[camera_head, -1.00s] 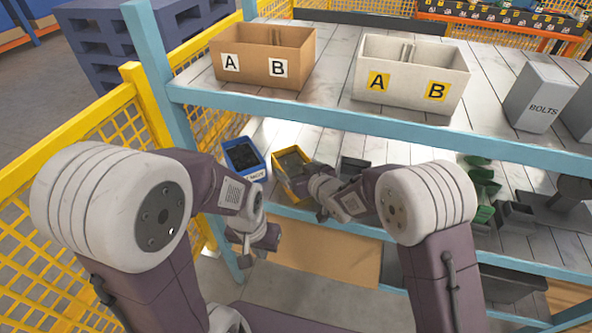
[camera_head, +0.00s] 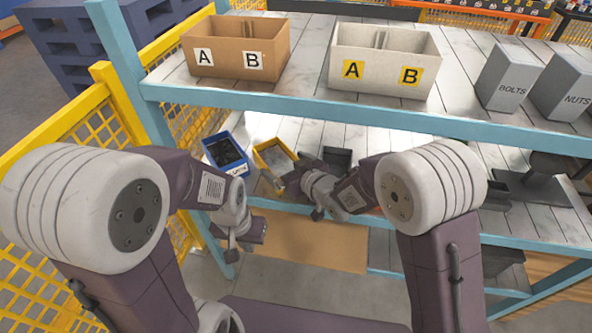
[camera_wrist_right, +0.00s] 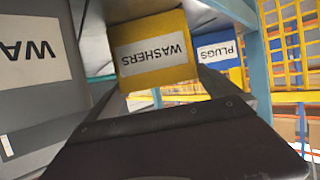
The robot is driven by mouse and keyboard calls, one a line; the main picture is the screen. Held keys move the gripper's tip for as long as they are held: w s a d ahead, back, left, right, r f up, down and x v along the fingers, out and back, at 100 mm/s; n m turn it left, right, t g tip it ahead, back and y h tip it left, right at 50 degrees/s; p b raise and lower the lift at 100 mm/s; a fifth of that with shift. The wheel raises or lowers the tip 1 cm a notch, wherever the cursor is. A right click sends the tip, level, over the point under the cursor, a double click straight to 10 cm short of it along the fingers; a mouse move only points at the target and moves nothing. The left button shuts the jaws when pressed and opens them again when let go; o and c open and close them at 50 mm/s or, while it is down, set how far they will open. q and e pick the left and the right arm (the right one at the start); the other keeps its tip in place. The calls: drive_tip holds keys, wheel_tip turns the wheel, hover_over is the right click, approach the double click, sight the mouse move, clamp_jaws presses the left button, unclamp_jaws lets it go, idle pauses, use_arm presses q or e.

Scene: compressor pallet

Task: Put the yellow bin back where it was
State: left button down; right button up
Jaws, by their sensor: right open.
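The yellow bin (camera_head: 273,157) stands on the lower shelf, just right of the blue bin (camera_head: 226,155). In the right wrist view the yellow bin (camera_wrist_right: 153,50) shows its WASHERS label upside down, ahead of and between my spread fingers. My right gripper (camera_head: 288,180) is open at the bin's near right side, partly covering it in the head view. I cannot tell whether a finger touches it. My left gripper (camera_head: 247,238) hangs low in front of the shelf edge, away from the bins; its jaws are not clear.
A dark bin (camera_head: 337,158) stands right of the yellow one. The blue PLUGS bin (camera_wrist_right: 218,53) shows beside it in the wrist view. The upper shelf edge (camera_head: 330,114) runs above, carrying a cardboard box (camera_head: 205,68) and a white box (camera_head: 385,85). A yellow fence (camera_head: 60,150) is at left.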

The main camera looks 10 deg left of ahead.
drive_tip(key=v, duration=0.7)
drive_tip(key=shift+s+d+r, duration=0.1)
